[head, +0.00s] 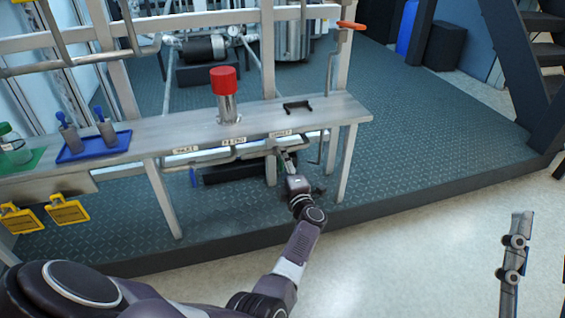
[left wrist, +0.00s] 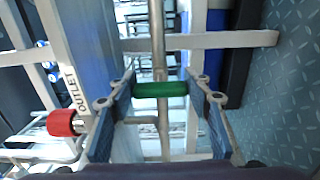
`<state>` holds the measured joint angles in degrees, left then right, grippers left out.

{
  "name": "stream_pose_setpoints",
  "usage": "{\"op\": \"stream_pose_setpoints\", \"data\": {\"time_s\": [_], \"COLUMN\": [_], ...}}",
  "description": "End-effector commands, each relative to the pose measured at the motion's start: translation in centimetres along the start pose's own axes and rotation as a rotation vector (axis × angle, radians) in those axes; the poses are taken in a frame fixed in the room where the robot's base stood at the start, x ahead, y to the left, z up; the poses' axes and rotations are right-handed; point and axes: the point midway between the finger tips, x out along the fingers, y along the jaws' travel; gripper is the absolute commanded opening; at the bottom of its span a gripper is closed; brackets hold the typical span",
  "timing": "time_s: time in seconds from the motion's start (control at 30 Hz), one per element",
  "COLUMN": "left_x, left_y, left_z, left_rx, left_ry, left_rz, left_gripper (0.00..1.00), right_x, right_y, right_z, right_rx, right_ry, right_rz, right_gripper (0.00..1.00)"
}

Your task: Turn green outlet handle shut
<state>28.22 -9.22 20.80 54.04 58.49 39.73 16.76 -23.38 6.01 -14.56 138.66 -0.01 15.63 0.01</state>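The green outlet handle (left wrist: 160,89) shows in the left wrist view as a short bar across a metal pipe, near the OUTLET label (left wrist: 71,92). My left gripper (left wrist: 160,84) has its two fingers apart, one towards each end of the handle; I cannot tell whether they touch it. In the head view my left gripper (head: 287,160) reaches to the front of the bench, below its right-hand label. The handle is hidden there. A grey jointed part, which looks like a finger of my right gripper (head: 515,258), shows at the lower right, away from the bench.
The metal bench (head: 330,110) carries a red-capped cylinder (head: 224,85), a black bracket (head: 298,105) and a blue tray (head: 75,155). Pipes run under its front edge. An orange handle (head: 350,25) is on the frame above. Dark stairs (head: 540,70) stand right; floor there is clear.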

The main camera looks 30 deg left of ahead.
Motion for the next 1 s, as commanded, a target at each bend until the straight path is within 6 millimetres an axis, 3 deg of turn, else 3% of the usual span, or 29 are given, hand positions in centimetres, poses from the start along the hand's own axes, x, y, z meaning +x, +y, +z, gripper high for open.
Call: {"op": "stream_pose_setpoints", "data": {"time_s": [0.17,0.67,1.0], "left_x": [0.0,0.0,0.0], "left_y": [0.0,-0.2,-0.5], "left_z": [0.1,0.0,-0.1], "left_rx": [0.002,-0.039,-0.476], "left_ry": [-0.002,-0.001,-0.001], "left_rz": [0.0,0.001,0.003], "left_gripper": [0.64,0.64,0.64], "right_x": [0.0,-0.4,-3.5], "right_y": [0.0,0.0,0.0], "right_z": [0.0,0.4,4.1], "right_rx": [0.0,0.001,0.001], "right_ry": [0.0,0.002,0.002], "right_rz": [0.0,-0.001,0.0], "right_gripper": [0.4,0.4,0.4]}}
